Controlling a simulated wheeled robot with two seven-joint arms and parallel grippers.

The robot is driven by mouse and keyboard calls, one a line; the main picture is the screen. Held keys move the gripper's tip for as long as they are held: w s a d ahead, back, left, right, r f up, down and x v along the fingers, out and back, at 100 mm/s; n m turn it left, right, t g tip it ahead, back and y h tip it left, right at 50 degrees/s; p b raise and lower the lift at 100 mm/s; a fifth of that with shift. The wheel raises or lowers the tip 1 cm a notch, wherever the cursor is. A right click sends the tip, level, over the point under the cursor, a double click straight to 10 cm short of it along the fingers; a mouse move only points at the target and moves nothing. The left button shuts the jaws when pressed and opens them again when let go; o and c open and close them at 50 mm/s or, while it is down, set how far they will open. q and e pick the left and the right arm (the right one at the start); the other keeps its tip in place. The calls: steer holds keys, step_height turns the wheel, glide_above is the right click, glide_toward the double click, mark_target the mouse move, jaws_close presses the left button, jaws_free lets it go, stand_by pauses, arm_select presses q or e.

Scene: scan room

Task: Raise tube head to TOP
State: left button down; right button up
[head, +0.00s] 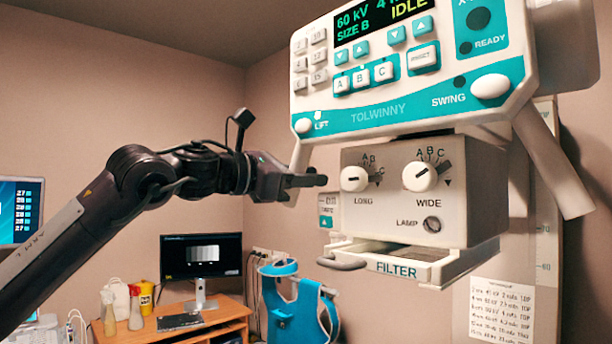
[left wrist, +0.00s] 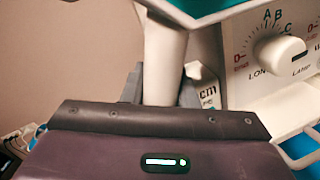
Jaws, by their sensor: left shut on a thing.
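The tube head (head: 400,190) fills the upper right of the head view, with a teal and white TOLWINNY control panel (head: 380,118) reading IDLE above a grey dial box. A white handle bar (head: 301,155) hangs from the panel's left end, by the LIFT button (head: 303,125). My left gripper (head: 308,183) is at this bar. In the left wrist view the white bar (left wrist: 165,60) stands between the dark fingers of my left gripper (left wrist: 162,92), which is shut on it. The closed contact itself is partly hidden by the gripper body. My right gripper is out of view.
A filter drawer (head: 395,262) with a handle sticks out below the dial box. A white vertical column with a number scale (head: 546,245) stands behind at the right. A desk with a monitor (head: 201,256) and a blue apron (head: 297,305) are lower left.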

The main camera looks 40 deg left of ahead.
mark_target(306, 118)
arm_select(q)
step_height(306, 118, up, 10)
steer(key=p, duration=0.7)
steer(key=shift+r+p, duration=0.1)
steer(key=shift+p, duration=0.2)
steer(key=c, duration=1.1)
jaws_free()
steer(key=shift+c, duration=0.2)
steer(key=b+v, duration=0.4)
steer(key=v, duration=0.4)
steer(key=shift+w, duration=0.1)
